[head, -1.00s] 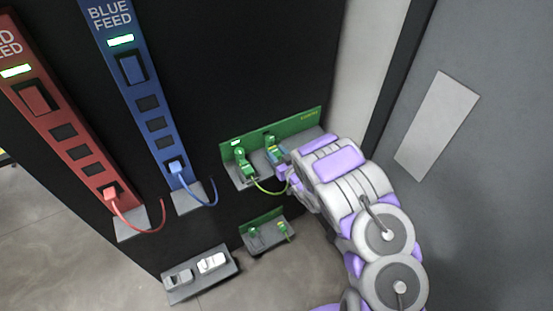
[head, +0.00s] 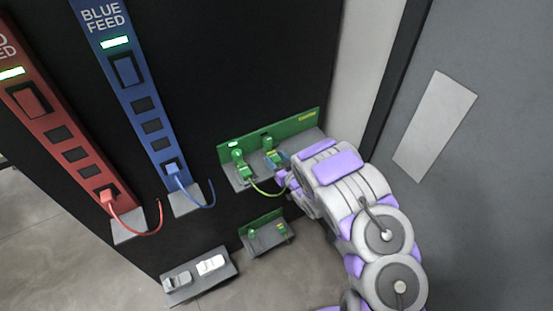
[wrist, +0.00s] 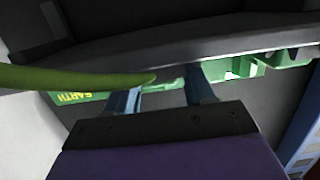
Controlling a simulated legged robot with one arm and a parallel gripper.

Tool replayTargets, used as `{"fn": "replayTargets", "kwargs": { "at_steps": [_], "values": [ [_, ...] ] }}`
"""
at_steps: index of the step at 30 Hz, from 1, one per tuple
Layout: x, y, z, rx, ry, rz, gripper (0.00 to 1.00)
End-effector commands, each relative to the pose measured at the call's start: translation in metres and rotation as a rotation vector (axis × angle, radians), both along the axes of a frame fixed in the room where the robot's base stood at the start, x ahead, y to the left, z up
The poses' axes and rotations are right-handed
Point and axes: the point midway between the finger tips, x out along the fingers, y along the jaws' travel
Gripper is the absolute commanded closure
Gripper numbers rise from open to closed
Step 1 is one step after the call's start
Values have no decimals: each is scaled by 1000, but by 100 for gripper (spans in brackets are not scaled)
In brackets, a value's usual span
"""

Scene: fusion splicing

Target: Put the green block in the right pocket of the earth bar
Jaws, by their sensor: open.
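The green earth bar (head: 308,127) is on the black panel, with a grey shelf along its front. One green block (head: 240,161) stands at its left with a green lead (head: 264,193) curving right. In the wrist view the fingers (wrist: 163,90) are apart below a dark shelf edge, with green parts (wrist: 240,68) behind. Whether the block is fully seated is hidden.
A blue feed strip (head: 125,75) and a red feed strip (head: 30,100) hang at left, each with a plugged lead. A small green bracket (head: 264,236) and a grey tray (head: 196,282) sit lower. A grey wall (head: 480,150) closes the right side.

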Motion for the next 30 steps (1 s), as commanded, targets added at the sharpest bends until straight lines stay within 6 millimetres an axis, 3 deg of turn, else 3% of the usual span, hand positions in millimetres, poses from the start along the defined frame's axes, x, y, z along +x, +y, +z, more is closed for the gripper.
{"fn": "replayTargets", "kwargs": {
  "at_steps": [18,30],
  "values": [
    [-80,-57,16,1,1,-3,47],
    [-92,-65,17,-2,1,-4,47]
  ]
}}
